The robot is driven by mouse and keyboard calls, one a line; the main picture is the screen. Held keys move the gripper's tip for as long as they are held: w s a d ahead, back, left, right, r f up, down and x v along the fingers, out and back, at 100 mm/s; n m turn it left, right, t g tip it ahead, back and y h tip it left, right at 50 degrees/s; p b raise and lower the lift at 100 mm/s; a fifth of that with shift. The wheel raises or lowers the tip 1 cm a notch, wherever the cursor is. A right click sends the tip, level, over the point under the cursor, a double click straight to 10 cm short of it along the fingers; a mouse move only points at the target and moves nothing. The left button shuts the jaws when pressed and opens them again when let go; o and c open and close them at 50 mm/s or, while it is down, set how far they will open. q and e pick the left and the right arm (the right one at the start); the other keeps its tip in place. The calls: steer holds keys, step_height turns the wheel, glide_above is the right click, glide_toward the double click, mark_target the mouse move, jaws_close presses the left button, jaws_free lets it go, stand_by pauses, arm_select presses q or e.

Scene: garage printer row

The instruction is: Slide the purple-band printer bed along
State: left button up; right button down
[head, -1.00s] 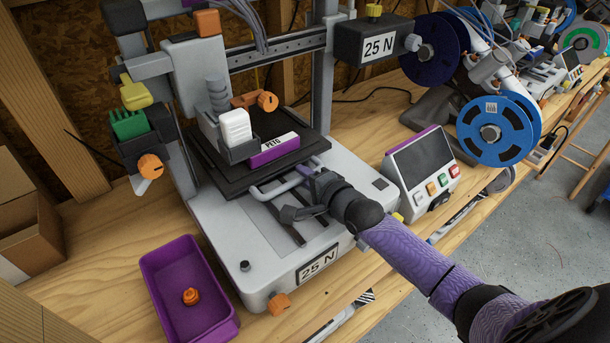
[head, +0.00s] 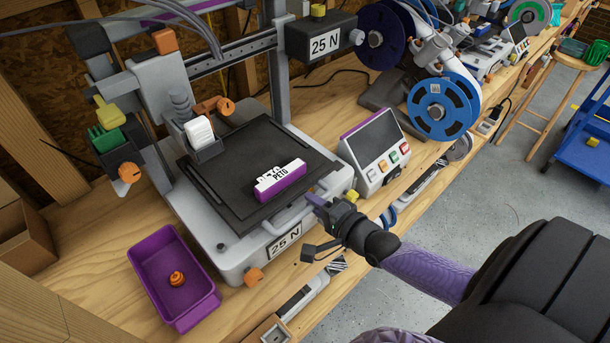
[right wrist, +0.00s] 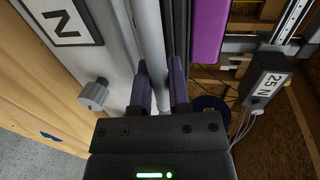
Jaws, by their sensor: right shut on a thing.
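The black printer bed (head: 235,155) carries a purple block labelled PETG (head: 280,181) near its front edge. A light grey bar handle (head: 287,219) runs along the front of the bed. My right gripper (head: 316,201) is at the handle's right end. In the right wrist view its two purple fingers (right wrist: 160,90) are shut around the handle bar (right wrist: 155,40), and the purple block (right wrist: 209,30) is beside them. The bed reaches out over the front of the white printer base (head: 222,249), which has a 25 N label. My left gripper is not in view.
A purple bin (head: 175,275) with an orange part stands left of the printer. A control box with a screen (head: 374,150) is close on the right. Blue spools (head: 444,107) are behind it. The wooden bench's front edge is near my arm.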

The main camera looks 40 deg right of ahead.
steer(key=shift+s, duration=0.5)
steer(key=c, duration=0.9)
jaws_free()
steer(key=p+v, duration=0.2)
steer(key=v, duration=0.8)
steer(key=shift+f, duration=0.1)
